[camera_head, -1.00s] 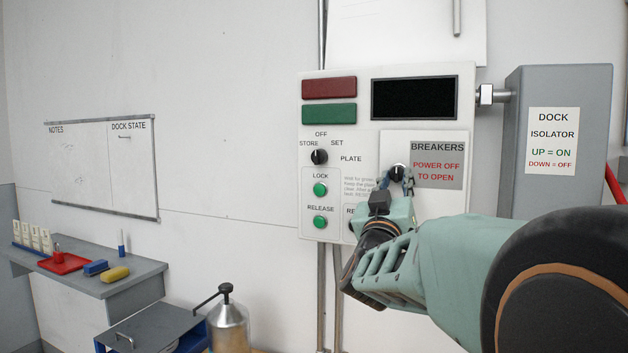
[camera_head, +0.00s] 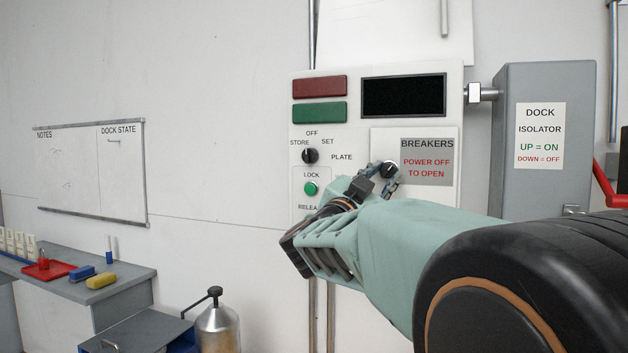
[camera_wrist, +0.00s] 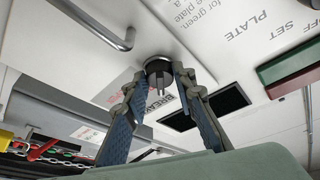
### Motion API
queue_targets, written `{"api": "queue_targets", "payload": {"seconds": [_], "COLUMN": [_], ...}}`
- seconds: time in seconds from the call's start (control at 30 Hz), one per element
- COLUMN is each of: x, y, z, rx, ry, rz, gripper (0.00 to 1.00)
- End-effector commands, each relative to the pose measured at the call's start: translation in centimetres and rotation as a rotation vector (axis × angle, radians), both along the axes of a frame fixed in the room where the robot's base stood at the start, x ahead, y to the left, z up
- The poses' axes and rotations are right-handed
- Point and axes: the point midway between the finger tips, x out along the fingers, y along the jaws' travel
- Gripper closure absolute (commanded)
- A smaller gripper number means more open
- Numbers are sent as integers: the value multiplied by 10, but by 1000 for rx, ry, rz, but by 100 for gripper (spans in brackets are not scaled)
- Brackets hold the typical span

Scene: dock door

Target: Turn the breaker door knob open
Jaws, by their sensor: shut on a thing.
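The breaker door (camera_head: 383,143) is a white panel at the lower right of the control box, with a grey label reading "BREAKERS, POWER OFF TO OPEN". Its knob (camera_head: 389,168) is black and round with a pale pointer, at the door's left side. The knob also shows in the wrist view (camera_wrist: 158,68), between the tips of my fingers. My gripper (camera_head: 383,181) is shut on the knob, reaching it from below left. The door looks flush with the box. My arm hides the lower part of the box, including the release button.
A store/off/set/plate selector (camera_head: 310,156) and a green lock button (camera_head: 311,188) sit left of my gripper. The grey dock isolator box (camera_head: 552,150) stands to the right, with a red lever (camera_head: 606,185). A metal canister (camera_head: 218,328) and a grey bench (camera_head: 120,278) are lower left.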

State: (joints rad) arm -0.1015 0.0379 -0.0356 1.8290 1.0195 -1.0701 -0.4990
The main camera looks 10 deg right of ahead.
Motion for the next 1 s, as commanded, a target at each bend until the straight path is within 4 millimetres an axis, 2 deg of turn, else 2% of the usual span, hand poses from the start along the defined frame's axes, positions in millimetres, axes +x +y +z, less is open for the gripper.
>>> {"api": "queue_targets", "payload": {"seconds": [0.6,1.0], "x": [3,3], "y": [3,3], "z": [8,10], "rx": [476,682], "ry": [-322,-461], "rz": [0,1], "gripper": [100,100]}}
